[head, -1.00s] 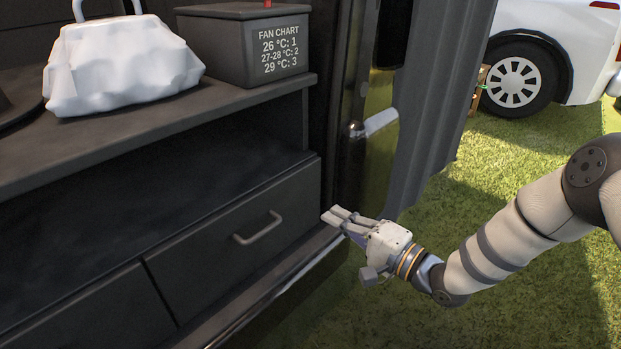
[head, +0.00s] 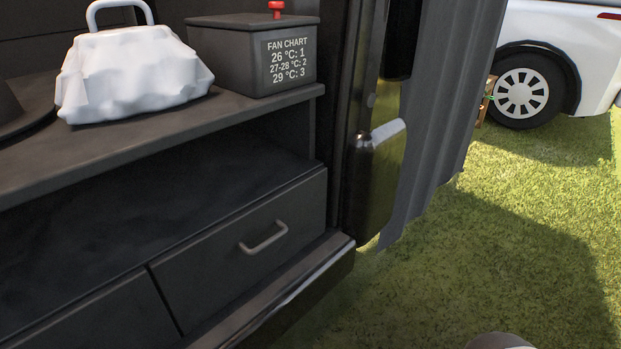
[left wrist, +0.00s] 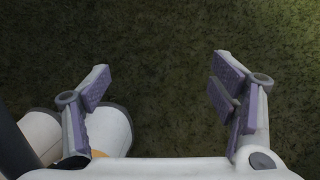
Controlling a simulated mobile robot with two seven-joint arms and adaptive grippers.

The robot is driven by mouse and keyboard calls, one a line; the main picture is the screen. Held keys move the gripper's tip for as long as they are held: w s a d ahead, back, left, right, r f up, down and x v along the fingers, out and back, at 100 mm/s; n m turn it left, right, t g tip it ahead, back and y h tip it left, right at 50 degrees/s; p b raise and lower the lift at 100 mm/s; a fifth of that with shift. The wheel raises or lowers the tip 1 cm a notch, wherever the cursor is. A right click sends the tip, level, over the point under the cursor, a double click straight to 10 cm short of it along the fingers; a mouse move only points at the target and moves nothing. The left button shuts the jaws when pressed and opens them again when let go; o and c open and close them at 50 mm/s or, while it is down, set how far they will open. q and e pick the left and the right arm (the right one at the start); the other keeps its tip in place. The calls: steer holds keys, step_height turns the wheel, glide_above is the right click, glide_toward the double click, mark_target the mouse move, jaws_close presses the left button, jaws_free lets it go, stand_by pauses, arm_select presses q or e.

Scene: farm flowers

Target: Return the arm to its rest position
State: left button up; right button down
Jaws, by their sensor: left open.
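My left gripper (left wrist: 163,78) shows only in the left wrist view. Its two purple-padded fingers are spread wide apart, with nothing between them and dark grass below. Pale rounded parts of my own body show at the lower left of that view. In the head view, only a small rounded piece of my arm (head: 500,342) shows at the bottom edge, right of centre. My right gripper is outside both views.
A black drawer (head: 255,250) with a grey handle appears shut. Above it, a shelf (head: 150,145) holds a white bag (head: 135,80) and a dark fan chart box (head: 245,55). A grey curtain (head: 440,130) hangs beside them. Open grass (head: 470,260) lies right, before a white vehicle (head: 570,45).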

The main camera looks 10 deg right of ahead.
arm_select(q)
steer(key=w+r+t+p, duration=0.3)
steer(key=w+r+p, duration=0.5)
steer(key=r+p, duration=0.6)
steer(key=w+r+t+p, duration=0.3)
steer(key=w+r+p, duration=0.5)
steer(key=r+p, duration=0.6)
steer(key=p, duration=0.3)
steer(key=shift+w+a+t, duration=0.15)
steer(key=shift+w+t, duration=0.05)
steer(key=shift+t, duration=0.2)
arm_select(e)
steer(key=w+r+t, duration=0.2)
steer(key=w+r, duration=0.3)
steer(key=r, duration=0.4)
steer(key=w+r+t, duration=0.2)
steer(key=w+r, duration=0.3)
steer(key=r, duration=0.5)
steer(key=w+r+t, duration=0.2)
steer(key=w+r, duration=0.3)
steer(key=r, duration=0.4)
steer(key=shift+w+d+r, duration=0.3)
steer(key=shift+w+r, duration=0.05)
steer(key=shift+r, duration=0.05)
